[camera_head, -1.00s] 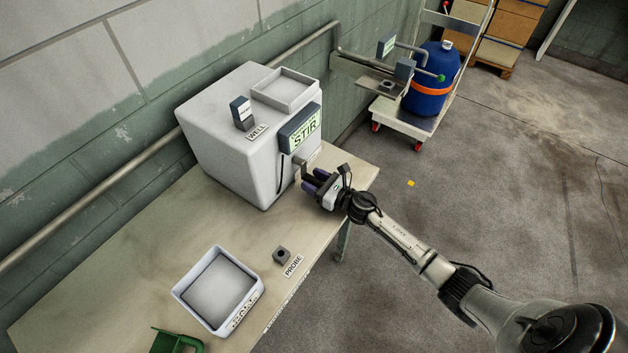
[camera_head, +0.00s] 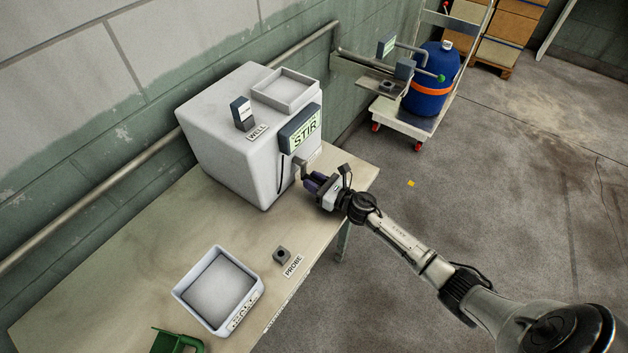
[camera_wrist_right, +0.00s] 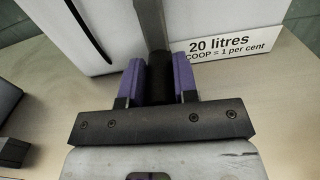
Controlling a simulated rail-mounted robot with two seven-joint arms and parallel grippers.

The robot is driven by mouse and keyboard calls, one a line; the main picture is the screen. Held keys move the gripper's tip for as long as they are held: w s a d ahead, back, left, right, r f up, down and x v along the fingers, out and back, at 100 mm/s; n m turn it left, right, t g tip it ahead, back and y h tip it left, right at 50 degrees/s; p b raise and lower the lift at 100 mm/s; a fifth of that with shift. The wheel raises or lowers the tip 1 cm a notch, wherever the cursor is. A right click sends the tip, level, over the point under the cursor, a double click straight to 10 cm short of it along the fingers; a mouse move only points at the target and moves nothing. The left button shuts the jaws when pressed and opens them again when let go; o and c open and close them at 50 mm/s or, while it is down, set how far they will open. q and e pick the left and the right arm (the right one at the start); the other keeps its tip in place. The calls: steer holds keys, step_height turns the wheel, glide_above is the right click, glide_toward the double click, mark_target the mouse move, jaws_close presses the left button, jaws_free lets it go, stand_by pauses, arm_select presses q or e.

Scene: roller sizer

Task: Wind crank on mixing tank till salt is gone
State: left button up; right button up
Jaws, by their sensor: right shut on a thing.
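The mixing tank (camera_head: 228,150) is a pale grey box on the table against the wall. Its lit panel (camera_head: 302,128) reads STIR. The crank (camera_head: 299,166) is on the tank's front face, and its grey arm also shows in the right wrist view (camera_wrist_right: 150,22). My right gripper (camera_head: 314,183) is shut on the crank's dark handle (camera_wrist_right: 160,70), between its purple finger pads. The salt and the inside of the tank cannot be seen. My left gripper is not in view.
A white tray (camera_head: 179,292), a green scoop (camera_head: 178,341) and a small dark probe holder (camera_head: 281,255) stand on the table (camera_head: 120,270). A label (camera_wrist_right: 222,46) reads 20 litres. A blue drum (camera_head: 430,85) on a trolley stands beyond. Floor to the right is open.

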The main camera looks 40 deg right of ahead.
steer(key=m, duration=0.1)
steer(key=a+m+p, duration=0.1)
steer(key=m, duration=0.1)
steer(key=a+m+p, duration=0.1)
steer(key=shift+s+r+m, duration=0.25)
steer(key=shift+r+m, duration=0.15)
steer(key=m+p, duration=0.1)
steer(key=a+r+m+p, duration=0.1)
steer(key=m, duration=0.1)
steer(key=shift+s+a+m, duration=0.15)
steer(key=shift+s+m, duration=0.05)
steer(key=shift+m, duration=0.1)
steer(key=m+p, duration=0.1)
steer(key=r+m+p, duration=0.1)
steer(key=m, duration=0.1)
steer(key=a+m+p, duration=0.1)
steer(key=shift+s+a+r+m, duration=0.1)
steer(key=shift+s+r+m, duration=0.05)
steer(key=shift+r+m, duration=0.2)
steer(key=shift+w+d+r+m+p, duration=0.15)
steer(key=shift+d+r+m+p, duration=0.9)
steer(key=shift+m, duration=2.35)
steer(key=shift+w+d+r+m+p, duration=0.2)
steer(key=shift+r+m+p, duration=1)
steer(key=shift+m+p, duration=1.65)
steer(key=shift+w+d+r+m+p, duration=0.15)
steer(key=shift+d+r+m+p, duration=0.75)
steer(key=shift+m, duration=3)
steer(key=shift+a+r, duration=0.2)
steer(key=shift+r, duration=0.05)
